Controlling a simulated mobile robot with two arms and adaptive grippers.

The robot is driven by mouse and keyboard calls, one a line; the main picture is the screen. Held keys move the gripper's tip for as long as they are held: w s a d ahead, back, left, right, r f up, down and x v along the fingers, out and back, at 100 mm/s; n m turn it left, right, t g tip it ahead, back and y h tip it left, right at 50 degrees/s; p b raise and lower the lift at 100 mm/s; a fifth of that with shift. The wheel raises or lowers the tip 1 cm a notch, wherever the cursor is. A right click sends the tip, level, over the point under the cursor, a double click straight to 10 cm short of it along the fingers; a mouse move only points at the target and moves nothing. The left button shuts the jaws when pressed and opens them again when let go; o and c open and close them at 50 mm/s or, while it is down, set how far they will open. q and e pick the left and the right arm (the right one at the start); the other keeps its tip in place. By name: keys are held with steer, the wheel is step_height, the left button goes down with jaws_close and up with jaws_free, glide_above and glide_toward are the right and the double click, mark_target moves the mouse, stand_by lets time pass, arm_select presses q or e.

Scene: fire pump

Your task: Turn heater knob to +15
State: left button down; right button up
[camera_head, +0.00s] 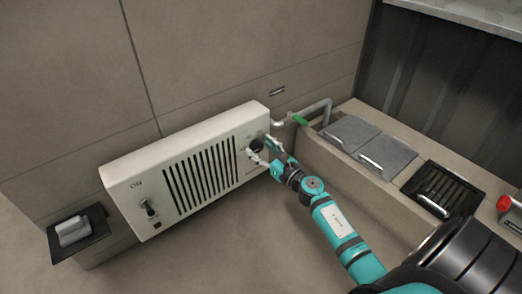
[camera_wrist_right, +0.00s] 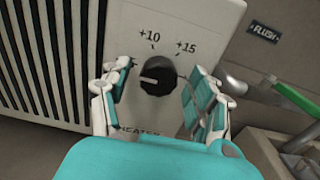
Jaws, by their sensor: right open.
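The heater (camera_head: 165,158) is a long off-white box on the wall with a dark slotted grille. Its black round knob (camera_wrist_right: 157,75) is at its right end, with "+10" and "+15" printed above. A white mark on the knob points left, away from "+15". My right gripper (camera_head: 263,153) is at this end of the heater; in the right wrist view it is open, with one finger on each side of the knob. Gaps show between the fingers and the knob, though contact at the right finger is hard to judge. My left gripper is not in view.
A toggle switch (camera_head: 150,209) marked "ON" is at the heater's left end. A grey pipe (camera_head: 318,111) with a green lever (camera_head: 300,120) runs close to the right of the heater. A ledge with grey covers (camera_head: 386,156) and a black grate (camera_head: 446,186) lies on the right.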

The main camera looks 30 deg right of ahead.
steer(key=shift+w, duration=0.1)
steer(key=c, duration=1.2)
steer(key=shift+o, duration=0.2)
